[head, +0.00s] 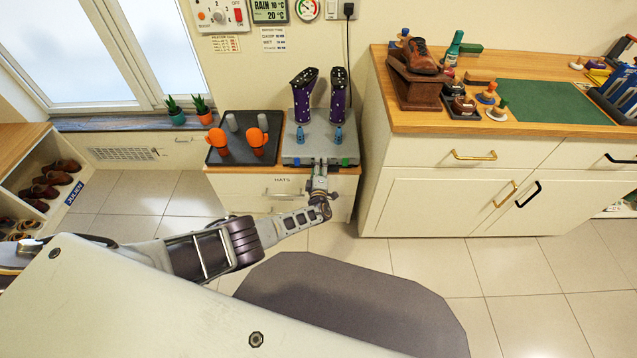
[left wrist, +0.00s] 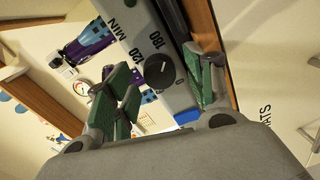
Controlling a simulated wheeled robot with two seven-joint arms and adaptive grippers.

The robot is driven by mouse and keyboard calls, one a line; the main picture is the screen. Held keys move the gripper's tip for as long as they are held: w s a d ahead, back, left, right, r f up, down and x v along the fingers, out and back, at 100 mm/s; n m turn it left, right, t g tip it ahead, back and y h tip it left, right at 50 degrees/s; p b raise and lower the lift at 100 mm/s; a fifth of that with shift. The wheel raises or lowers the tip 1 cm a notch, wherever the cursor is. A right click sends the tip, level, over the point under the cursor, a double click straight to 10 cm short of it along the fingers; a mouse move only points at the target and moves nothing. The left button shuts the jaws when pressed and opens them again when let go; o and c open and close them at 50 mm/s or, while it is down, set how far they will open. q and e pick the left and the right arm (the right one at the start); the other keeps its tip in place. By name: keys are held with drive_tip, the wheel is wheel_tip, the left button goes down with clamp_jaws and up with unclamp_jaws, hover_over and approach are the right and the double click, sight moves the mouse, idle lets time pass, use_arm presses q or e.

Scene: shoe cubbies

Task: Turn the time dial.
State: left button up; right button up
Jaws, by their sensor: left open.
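The time dial (left wrist: 159,72) is a round black knob on the grey front face of the boot dryer (left wrist: 181,98). In the head view the grey dryer (head: 297,151) sits on a low cabinet and the dial is hidden by my gripper. My left gripper (head: 319,170) is open in front of the dryer. In the left wrist view its green-padded fingers (left wrist: 166,88) lie either side of the dial, with no clear contact.
Two purple patterned boots (head: 338,92) stand upside down on the dryer. A dark tray (head: 214,154) with orange items lies to its left. A wooden-topped counter (head: 430,122) stands at right. The floor in front holds a grey mat (head: 350,300).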

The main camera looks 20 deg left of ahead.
use_arm(q)
drive_tip(key=shift+s, duration=0.2)
drive_tip(key=v, duration=1.1)
drive_tip(key=shift+s, duration=0.2)
idle(0.7)
drive_tip(key=shift+d+r, duration=0.1)
idle(0.5)
